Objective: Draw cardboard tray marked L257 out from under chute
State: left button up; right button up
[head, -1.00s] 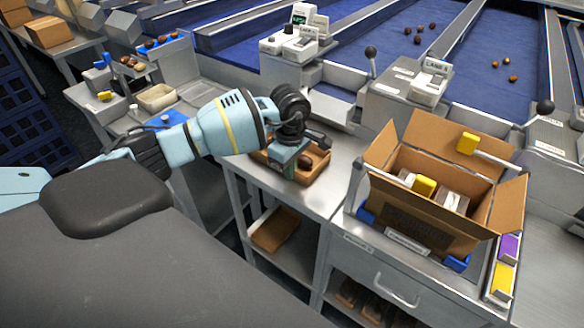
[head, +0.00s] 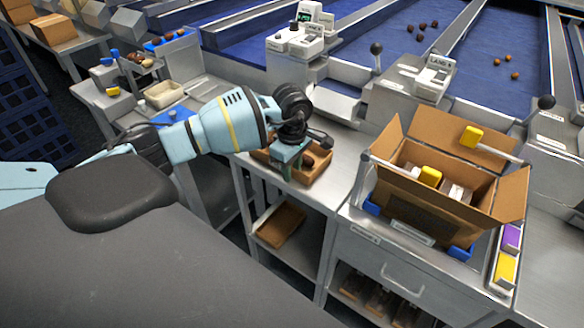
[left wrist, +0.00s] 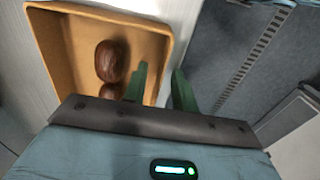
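The cardboard tray (head: 312,178) stands on the steel bench below a chute (head: 335,104), and no marking on it is readable. In the left wrist view the tray (left wrist: 48,50) is a shallow brown box holding dark dates (left wrist: 110,62). My left gripper (head: 290,168) is at the tray and hides part of it in the head view. In the left wrist view its green fingers (left wrist: 160,80) stand apart, one inside the tray and one outside, with the side wall between them. Gaps show beside the wall. My right gripper is not in view.
An open carton (head: 420,212) with yellow-topped items stands on the bench to the right. A brown tray (head: 280,226) lies on the shelf below. A weighing unit (head: 296,42) and levers line the back. A bench with small trays stands at left.

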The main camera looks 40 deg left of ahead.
pick_arm(q)
jog(key=shift+r, duration=3.95)
